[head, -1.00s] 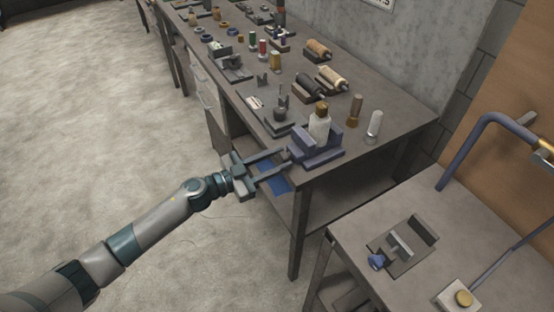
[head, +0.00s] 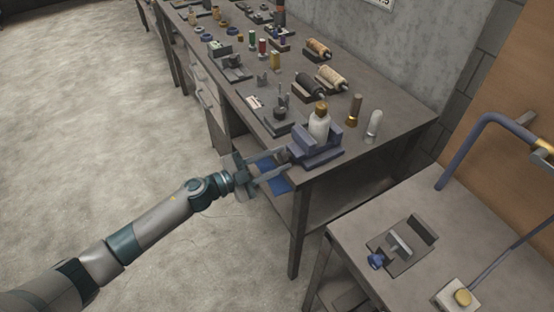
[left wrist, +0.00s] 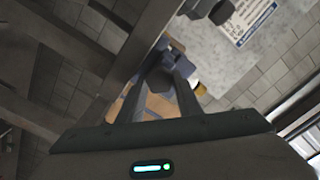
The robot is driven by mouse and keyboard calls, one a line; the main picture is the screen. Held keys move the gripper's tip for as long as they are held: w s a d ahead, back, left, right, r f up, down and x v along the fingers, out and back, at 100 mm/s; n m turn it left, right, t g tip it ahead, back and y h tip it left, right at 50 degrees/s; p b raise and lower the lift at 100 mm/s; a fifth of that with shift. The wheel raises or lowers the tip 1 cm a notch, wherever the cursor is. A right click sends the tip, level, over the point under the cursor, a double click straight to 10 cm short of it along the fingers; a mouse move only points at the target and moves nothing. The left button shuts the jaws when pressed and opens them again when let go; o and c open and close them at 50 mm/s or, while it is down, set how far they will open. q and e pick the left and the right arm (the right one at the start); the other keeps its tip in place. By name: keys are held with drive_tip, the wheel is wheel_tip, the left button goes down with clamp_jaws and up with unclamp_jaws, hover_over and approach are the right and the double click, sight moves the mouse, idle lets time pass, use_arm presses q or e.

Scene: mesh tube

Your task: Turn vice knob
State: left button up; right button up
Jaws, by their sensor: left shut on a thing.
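A blue-grey vice (head: 318,157) sits at the near corner of the long workbench, with a white gold-capped bottle (head: 319,127) standing between its jaws. Its dark knob (head: 283,156) faces my left gripper (head: 281,163) at the bench edge. The left gripper is shut on the knob, one finger on each side. In the left wrist view, the dark knob (left wrist: 160,80) shows between the fingers, with part of the vice (left wrist: 186,72) beyond. The fingers partly hide the knob in the head view. My right gripper is not in view.
Spool holders (head: 312,86) and small tools crowd the long bench (head: 395,118). A blue item (head: 272,173) lies on the shelf below the vice. The side table (head: 370,210) holds another small vice (head: 402,246) with a blue knob. The floor at left is clear.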

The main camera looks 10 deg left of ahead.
use_arm(q)
drive_tip(key=shift+m, duration=0.5)
drive_tip(key=o, duration=1)
drive_tip(key=shift+o, duration=0.2)
drive_tip(key=shift+s, duration=0.1)
drive_tip(key=shift+f, duration=0.15)
